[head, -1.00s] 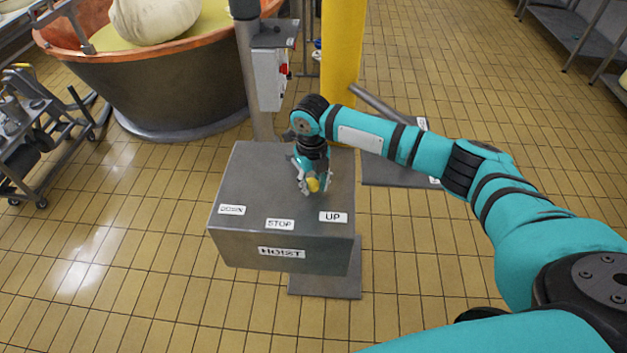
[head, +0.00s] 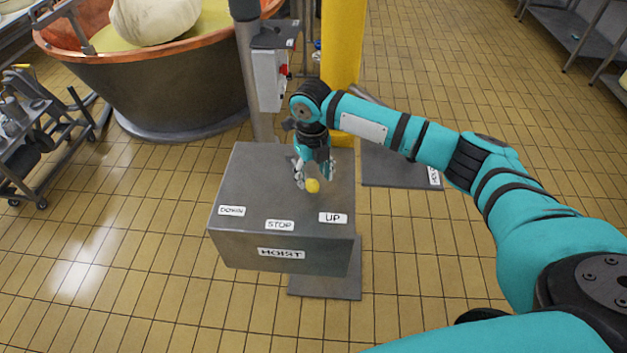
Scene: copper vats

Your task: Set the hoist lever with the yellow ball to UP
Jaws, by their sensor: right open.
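The grey hoist box (head: 240,185) stands in the middle of the head view, with a HOIST label (head: 281,253) on its front. Along its top front edge are the labels DOWN (head: 231,211), STOP (head: 279,225) and UP (head: 333,217). The yellow ball (head: 312,186) of the lever shows above the box top, behind the UP label and a little to its left. The lever's rod is hidden. My right gripper (head: 314,176) is open at the ball, its fingers spread to either side. I cannot tell whether they touch it. My left gripper is out of view.
A copper-rimmed vat (head: 190,80) stands behind at the left, and a yellow post (head: 343,50) behind the box. A grey control box (head: 268,78) is on a pole. A second grey stand (head: 400,165) is right of the box, under my right arm. A cart (head: 30,130) stands far left.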

